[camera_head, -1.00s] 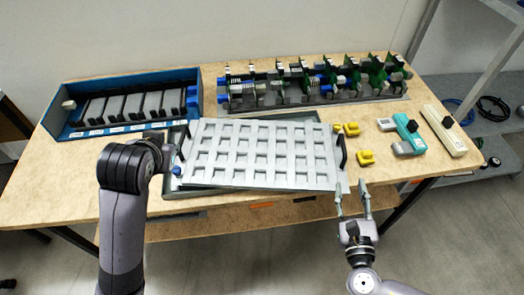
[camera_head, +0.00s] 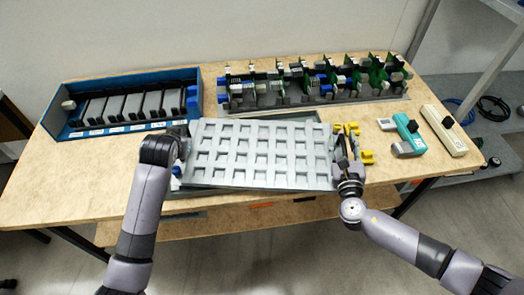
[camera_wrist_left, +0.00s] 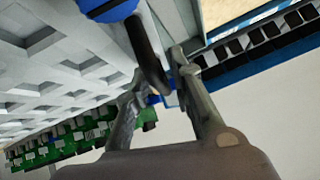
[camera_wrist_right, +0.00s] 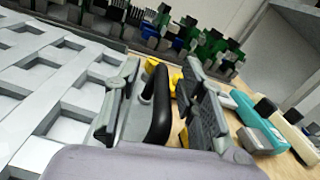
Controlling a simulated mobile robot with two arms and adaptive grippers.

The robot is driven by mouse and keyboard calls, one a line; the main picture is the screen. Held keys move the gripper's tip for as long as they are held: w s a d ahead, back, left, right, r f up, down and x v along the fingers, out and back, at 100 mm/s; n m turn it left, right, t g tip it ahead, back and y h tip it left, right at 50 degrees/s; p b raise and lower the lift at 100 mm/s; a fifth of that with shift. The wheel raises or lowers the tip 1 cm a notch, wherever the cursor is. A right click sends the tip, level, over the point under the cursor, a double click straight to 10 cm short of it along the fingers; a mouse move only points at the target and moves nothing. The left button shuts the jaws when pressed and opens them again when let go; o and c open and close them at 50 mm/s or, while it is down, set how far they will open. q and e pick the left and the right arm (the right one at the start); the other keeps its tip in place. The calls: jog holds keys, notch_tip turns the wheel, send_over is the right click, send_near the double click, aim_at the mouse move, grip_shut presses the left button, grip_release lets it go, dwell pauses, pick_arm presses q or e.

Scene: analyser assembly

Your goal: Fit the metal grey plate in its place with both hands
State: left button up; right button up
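The metal grey plate (camera_head: 262,154), with rows of square recesses, lies slightly askew over a grey tray (camera_head: 178,190) in the table's front middle. It has a black handle at each end. My left gripper (camera_wrist_left: 160,62) is at the left handle (camera_wrist_left: 148,40), its fingers on either side; whether they press on it is unclear. In the head view the left gripper is mostly hidden behind its wrist. My right gripper (camera_head: 344,142) is at the right handle, which stands between its fingers (camera_wrist_right: 158,105). Gaps show beside this handle, so the gripper is open.
A blue box (camera_head: 130,100) with grey modules stands at the back left. A rack of green boards (camera_head: 315,85) stands at the back. Yellow clips (camera_head: 366,157), a teal device (camera_head: 408,130) and a cream device (camera_head: 444,130) lie right of the plate.

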pick_arm(q)
jog(key=shift+f, duration=0.1)
pick_arm(e)
jog(key=shift+w, duration=0.1)
pick_arm(q)
grip_shut()
pick_arm(e)
jog(key=c, duration=0.5)
grip_shut()
